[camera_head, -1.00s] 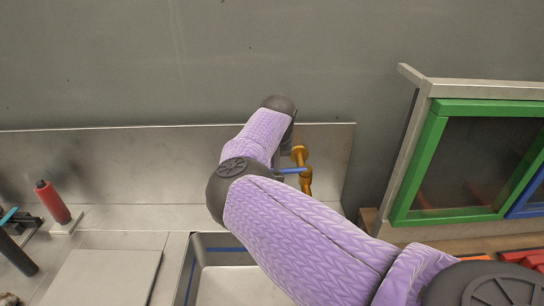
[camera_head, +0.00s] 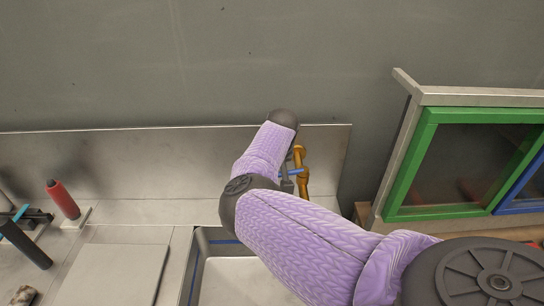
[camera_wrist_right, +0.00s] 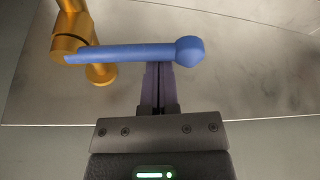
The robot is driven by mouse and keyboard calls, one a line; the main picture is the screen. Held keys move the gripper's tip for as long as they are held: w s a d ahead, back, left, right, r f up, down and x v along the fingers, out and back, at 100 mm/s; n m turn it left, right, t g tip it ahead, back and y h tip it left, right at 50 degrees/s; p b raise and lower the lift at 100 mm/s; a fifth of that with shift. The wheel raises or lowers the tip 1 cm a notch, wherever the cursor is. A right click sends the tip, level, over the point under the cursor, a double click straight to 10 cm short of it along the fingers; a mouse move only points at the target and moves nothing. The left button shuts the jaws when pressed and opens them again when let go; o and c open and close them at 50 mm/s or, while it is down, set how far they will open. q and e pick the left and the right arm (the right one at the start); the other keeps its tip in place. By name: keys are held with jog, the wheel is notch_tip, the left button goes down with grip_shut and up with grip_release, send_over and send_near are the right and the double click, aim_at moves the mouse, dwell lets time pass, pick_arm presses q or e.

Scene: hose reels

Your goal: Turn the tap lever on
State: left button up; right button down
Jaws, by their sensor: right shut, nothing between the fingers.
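The brass-coloured tap (camera_head: 302,176) stands behind the sink, partly hidden by my right arm. Its blue lever (camera_head: 295,171) points left from the tap in the head view. In the right wrist view the tap body (camera_wrist_right: 70,38) is at the upper left, and the blue lever (camera_wrist_right: 130,53) runs across to a round knob on the right. My right gripper (camera_wrist_right: 161,66) is shut and empty. Its fingertips are right at the lever, near the knob end, and the lever overlaps them; I cannot tell whether they touch. My left gripper is not in view.
The sink (camera_head: 196,262) lies below my right arm. A steel backsplash (camera_head: 100,165) runs along the wall. A red bottle-like object (camera_head: 63,199) and black tools stand at the left. A green-framed panel (camera_head: 408,165) stands at the right.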

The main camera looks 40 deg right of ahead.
jog(key=p, duration=0.1)
jog(key=s+n+p, duration=0.1)
jog(key=p, duration=0.1)
jog(key=n+p, duration=0.1)
jog(key=p, duration=0.1)
jog(key=shift+s+a+r+y, duration=0.3)
jog(key=shift+y, duration=0.1)
jog(key=shift+s+a+f+n+y+p, duration=0.1)
jog(key=shift+s+f+n+y+p, duration=0.05)
jog(key=shift+s+n+p, duration=0.3)
jog(key=shift+s+a+f+n+y+p, duration=0.1)
jog(key=shift+n+y+p, duration=0.1)
jog(key=shift+n, duration=0.35)
